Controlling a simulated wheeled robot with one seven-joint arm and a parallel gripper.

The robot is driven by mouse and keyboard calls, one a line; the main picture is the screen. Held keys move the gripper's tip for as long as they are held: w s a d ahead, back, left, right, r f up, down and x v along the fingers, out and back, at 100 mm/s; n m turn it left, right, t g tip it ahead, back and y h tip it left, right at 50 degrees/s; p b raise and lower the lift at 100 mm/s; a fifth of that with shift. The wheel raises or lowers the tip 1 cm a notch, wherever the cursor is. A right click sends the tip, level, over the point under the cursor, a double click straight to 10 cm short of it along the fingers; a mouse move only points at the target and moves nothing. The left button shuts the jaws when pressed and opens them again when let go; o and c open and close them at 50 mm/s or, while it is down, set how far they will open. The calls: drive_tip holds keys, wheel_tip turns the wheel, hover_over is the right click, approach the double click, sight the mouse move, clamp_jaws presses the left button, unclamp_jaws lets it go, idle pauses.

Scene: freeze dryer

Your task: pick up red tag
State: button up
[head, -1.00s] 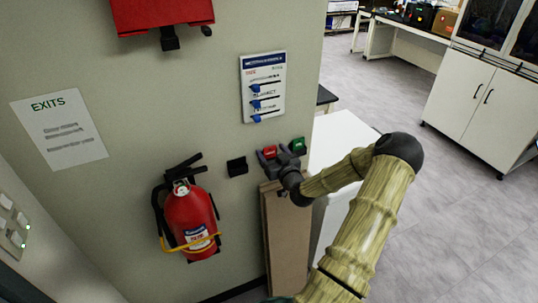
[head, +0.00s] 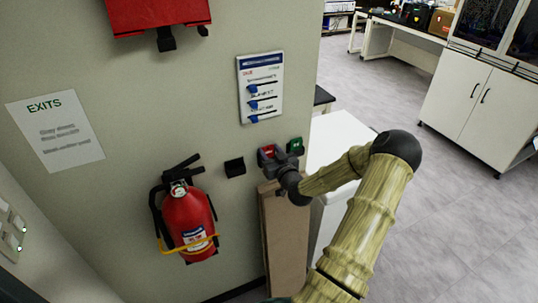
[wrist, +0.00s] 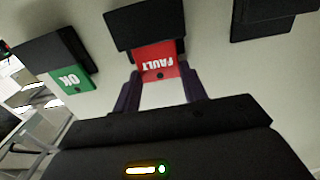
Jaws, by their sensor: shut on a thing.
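The red tag (wrist: 158,60), marked FAULT, appears upside down in the wrist view, with its far end at a black wall holder (wrist: 145,24). My gripper (wrist: 161,84) has one dark finger on each side of the tag and is shut on it. In the head view, the red tag (head: 268,151) shows small beside the dark gripper (head: 274,160), close to the wall. My gripper partly covers the tag there. I cannot tell whether the tag is still seated in its holder.
A green OK tag (wrist: 70,77) in its own black holder is close beside. An empty-looking black holder (head: 234,166) is on the other side. A fire extinguisher (head: 188,222) hangs lower left. A brown panel (head: 284,240) stands below the tags. A white cabinet top (head: 340,138) is to the right.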

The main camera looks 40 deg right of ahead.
wheel_tip(320, 180, up, 2)
drive_tip(key=shift+r+b, duration=0.15)
drive_tip(key=shift+b, duration=0.35)
drive_tip(key=shift+s+r, duration=0.2)
drive_tip(key=shift+r, duration=0.1)
drive_tip(key=v, duration=1.5)
drive_tip(key=shift+s+r+b, duration=0.2)
drive_tip(key=shift+r+b, duration=0.05)
drive_tip(key=shift+b, duration=0.05)
drive_tip(key=p+v, duration=0.2)
drive_tip(key=p, duration=0.4)
drive_tip(key=shift+s+f, duration=0.1)
drive_tip(key=shift+f, duration=0.1)
